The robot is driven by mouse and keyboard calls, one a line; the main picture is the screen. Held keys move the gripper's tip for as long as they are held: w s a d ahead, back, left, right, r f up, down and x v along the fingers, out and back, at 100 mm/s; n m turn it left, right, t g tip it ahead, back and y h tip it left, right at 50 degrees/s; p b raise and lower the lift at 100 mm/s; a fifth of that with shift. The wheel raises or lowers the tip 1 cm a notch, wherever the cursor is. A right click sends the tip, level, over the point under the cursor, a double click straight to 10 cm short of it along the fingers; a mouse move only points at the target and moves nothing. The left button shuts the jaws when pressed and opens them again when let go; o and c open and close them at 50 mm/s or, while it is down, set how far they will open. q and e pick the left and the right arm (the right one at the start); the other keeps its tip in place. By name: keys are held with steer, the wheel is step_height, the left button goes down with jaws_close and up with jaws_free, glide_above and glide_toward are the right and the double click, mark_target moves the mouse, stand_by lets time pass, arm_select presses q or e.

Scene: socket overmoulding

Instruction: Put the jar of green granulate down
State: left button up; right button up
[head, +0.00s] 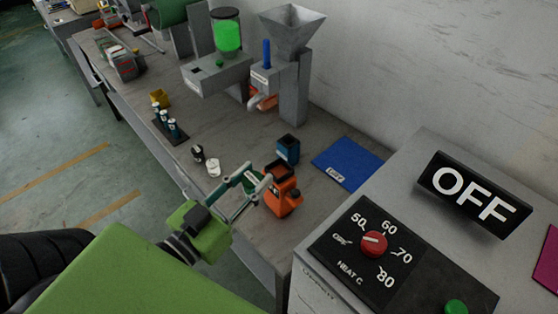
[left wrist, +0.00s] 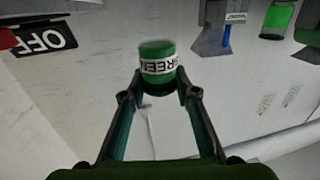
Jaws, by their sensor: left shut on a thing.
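My left gripper (head: 257,184) is shut on the jar of green granulate (head: 250,178) and holds it over the front part of the bench (head: 237,150). In the left wrist view the jar (left wrist: 157,62) is green with a white label reading "GREEN", and sits between the fingertips (left wrist: 158,88). In the head view the fingers partly hide the jar. I cannot tell whether its base touches the bench. My right gripper is not in view.
An orange container (head: 282,192) stands just right of the gripper. A black jar (head: 198,153) and a white jar (head: 213,168) stand to the left. A dark blue box (head: 288,149) and a blue mat (head: 347,162) lie beyond. The control box (head: 400,258) is at right.

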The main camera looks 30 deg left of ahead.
mark_target(250, 177)
arm_select(q)
steer(key=r, duration=0.1)
steer(key=r+p, duration=0.1)
steer(key=r, duration=0.1)
steer(key=shift+w+a+r+m+h, duration=0.2)
steer(key=shift+r+m+h, duration=0.1)
steer(key=w+f+b, duration=0.1)
steer(key=w+f, duration=0.2)
steer(key=w, duration=0.1)
steer(key=w+f+b, duration=0.1)
steer(key=w+f, duration=0.1)
steer(key=w, duration=0.2)
steer(key=w+a+f+b, duration=0.1)
steer(key=w+f, duration=0.2)
steer(key=w, duration=0.2)
steer(key=shift+f, duration=0.35)
steer(key=shift+w+f, duration=0.45)
steer(key=shift+f, duration=0.05)
step_height(250, 177, down, 3)
steer(key=shift+r+p, duration=0.1)
steer(key=shift+p, duration=0.4)
steer(key=shift+f, duration=0.2)
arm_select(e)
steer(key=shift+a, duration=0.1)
